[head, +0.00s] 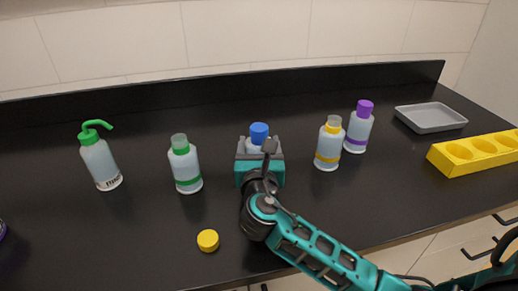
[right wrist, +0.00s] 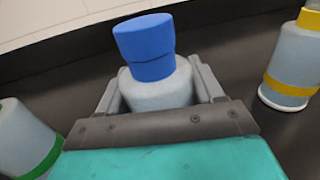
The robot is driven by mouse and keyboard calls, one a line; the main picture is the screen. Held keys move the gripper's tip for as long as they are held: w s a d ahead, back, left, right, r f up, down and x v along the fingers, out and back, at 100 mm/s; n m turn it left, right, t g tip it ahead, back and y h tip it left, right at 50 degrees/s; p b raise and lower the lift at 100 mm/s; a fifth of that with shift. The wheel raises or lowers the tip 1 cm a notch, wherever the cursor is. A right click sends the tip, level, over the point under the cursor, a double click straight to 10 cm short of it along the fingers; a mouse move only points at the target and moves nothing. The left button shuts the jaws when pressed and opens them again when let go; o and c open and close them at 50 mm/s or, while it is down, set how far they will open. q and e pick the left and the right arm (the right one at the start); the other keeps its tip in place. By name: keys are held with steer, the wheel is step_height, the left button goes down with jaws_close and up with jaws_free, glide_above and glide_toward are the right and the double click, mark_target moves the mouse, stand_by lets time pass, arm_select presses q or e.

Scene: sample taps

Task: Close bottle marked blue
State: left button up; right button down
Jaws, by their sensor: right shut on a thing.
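The bottle with the blue cap (head: 259,133) stands upright on the black counter, in the middle of the head view. My right gripper (head: 260,153) is shut on its pale body, one finger on each side. In the right wrist view the blue cap (right wrist: 146,46) sits on top of the white bottle shoulder (right wrist: 157,90), with a dark seam line across its lower part. I cannot tell how tightly it sits. The lower bottle and any coloured band are hidden behind my gripper. My left gripper is not in view.
A green-banded bottle (head: 185,165) stands left, a yellow-banded bottle (head: 328,145) and a purple-capped bottle (head: 359,128) right. A green-spouted wash bottle (head: 100,160) is far left. A loose yellow cap (head: 208,240) lies in front. A grey tray (head: 430,118) and yellow rack (head: 475,153) are at right.

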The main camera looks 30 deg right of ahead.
stand_by(0.3)
steer(key=shift+c, duration=0.8)
jaws_free()
steer(key=shift+f, duration=0.15)
steer(key=shift+s+a, duration=0.1)
steer(key=shift+s, duration=0.05)
steer(key=v, duration=1.1)
steer(key=shift+s+a, duration=0.15)
steer(key=shift+s, duration=0.15)
